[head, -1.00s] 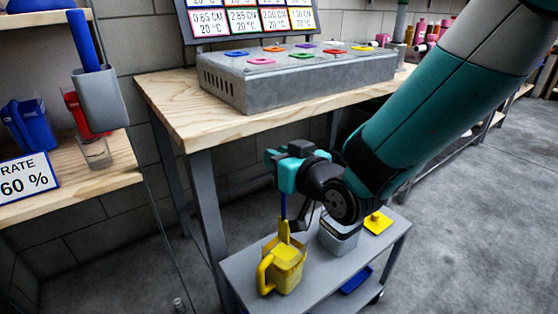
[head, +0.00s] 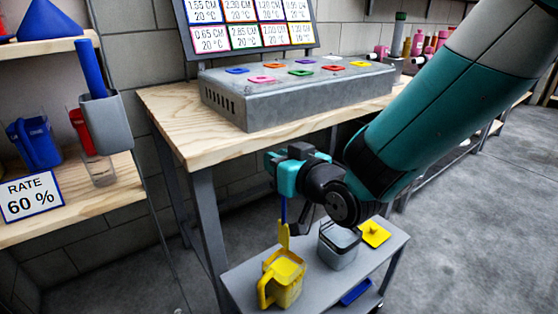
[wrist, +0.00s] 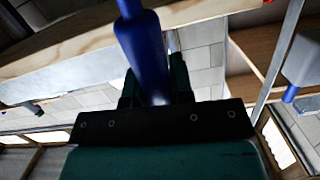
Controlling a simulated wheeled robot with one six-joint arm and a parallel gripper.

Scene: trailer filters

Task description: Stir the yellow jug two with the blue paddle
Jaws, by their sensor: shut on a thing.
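The blue paddle has a blue shaft (head: 283,210) and a yellow lower end (head: 284,236). My gripper (head: 283,176) is shut on its upper part and holds it roughly upright. The blue handle also shows large between the fingers in the wrist view (wrist: 145,50). The yellow jug (head: 285,283) stands on a low grey cart, below the paddle. The paddle's yellow end is at or just above the jug's rim; I cannot tell whether its tip is still inside. A number on the jug cannot be made out.
A grey container (head: 338,247) and a yellow square lid (head: 375,233) are on the cart (head: 318,292). The wooden bench (head: 180,120) with a grey button box (head: 290,95) stands behind. A grey holder (head: 106,122) with a blue handle hangs at left.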

